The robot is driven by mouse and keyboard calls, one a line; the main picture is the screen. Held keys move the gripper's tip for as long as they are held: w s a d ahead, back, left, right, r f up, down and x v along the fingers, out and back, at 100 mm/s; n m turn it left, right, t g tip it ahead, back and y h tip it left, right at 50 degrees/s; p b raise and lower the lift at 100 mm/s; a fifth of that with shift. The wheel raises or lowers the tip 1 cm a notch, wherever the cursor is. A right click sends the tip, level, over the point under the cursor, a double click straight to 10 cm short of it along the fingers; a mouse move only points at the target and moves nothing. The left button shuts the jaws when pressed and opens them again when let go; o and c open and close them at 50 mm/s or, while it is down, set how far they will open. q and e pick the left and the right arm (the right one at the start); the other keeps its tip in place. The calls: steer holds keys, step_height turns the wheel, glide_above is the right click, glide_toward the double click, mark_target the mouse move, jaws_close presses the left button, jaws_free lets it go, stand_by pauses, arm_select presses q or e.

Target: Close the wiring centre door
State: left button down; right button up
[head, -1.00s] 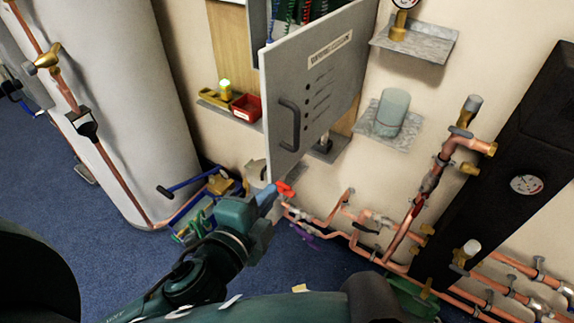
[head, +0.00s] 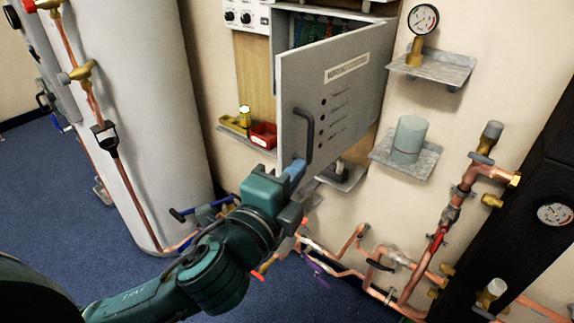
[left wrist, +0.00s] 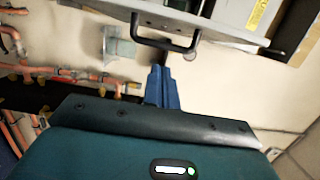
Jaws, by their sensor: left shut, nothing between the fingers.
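The wiring centre door (head: 350,85) is a grey labelled panel, standing open from the wiring centre box (head: 284,32) on the wall. Its dark handle (head: 309,135) is near the free left edge. My left gripper (head: 294,172) is shut and empty just below the handle, near the door's lower corner. In the left wrist view the blue fingers (left wrist: 162,85) are together, pointing at the dark handle (left wrist: 165,42) on the door's edge (left wrist: 225,12). A small gap seems to show between fingertips and handle. My right gripper is out of view.
A shelf with a red tray (head: 263,135) is left of the door. A shelf with a grey cylinder (head: 408,138) and a gauge (head: 423,19) are to the right. Copper pipes (head: 345,270) run below. A white tank (head: 150,110) stands left.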

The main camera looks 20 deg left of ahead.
mark_target(286, 150)
arm_select(q)
steer(key=shift+w+a, duration=0.5)
steer(key=shift+w, duration=0.45)
steer(key=shift+w+a, duration=0.5)
steer(key=shift+w, duration=0.45)
steer(key=shift+w+a, duration=0.5)
steer(key=shift+w, duration=0.45)
steer(key=shift+w+a, duration=0.1)
steer(key=shift+a, duration=0.05)
